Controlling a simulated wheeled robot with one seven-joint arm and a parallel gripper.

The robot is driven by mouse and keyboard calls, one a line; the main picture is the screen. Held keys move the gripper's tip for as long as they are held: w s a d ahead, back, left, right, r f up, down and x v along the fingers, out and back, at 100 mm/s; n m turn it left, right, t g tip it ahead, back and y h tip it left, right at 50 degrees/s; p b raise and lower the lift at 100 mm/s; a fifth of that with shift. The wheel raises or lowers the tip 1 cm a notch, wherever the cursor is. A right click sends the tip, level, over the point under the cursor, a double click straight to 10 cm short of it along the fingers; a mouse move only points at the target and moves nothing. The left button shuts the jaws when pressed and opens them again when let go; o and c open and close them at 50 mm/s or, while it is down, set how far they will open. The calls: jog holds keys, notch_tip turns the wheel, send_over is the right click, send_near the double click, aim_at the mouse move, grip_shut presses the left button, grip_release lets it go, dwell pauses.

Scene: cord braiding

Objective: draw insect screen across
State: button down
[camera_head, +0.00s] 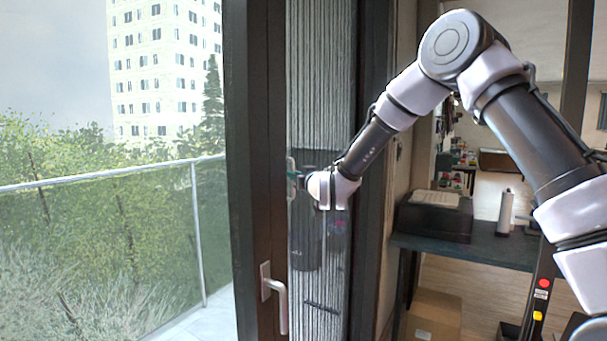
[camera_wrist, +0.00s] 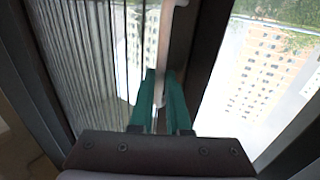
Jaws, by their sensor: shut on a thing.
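The insect screen (camera_head: 322,80) is a pleated grey mesh, bunched in the right part of the door opening, beside the dark door frame. It also shows in the wrist view (camera_wrist: 75,60), on the left. A pale upright pull bar (camera_wrist: 177,50) runs along the screen's edge. My gripper (camera_head: 292,174) is at this bar at about mid-height. In the wrist view, the green fingers of my gripper (camera_wrist: 161,85) are close together on the bar. The exact contact is partly hidden by the fingers.
A dark door post (camera_head: 256,120) with a silver lever handle (camera_head: 280,305) stands just left of the screen. Beyond it are a balcony railing (camera_head: 110,175) and greenery. On the right, a dark table (camera_head: 480,243) holds a black box (camera_head: 434,218) and a white cylinder (camera_head: 505,212).

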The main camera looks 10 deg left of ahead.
jog(key=shift+s+a, duration=0.25)
jog(key=shift+s, duration=0.5)
jog(key=c, duration=0.9)
grip_release()
jog(key=v, duration=1)
jog(key=shift+s+d, duration=0.25)
jog(key=shift+c, duration=0.2)
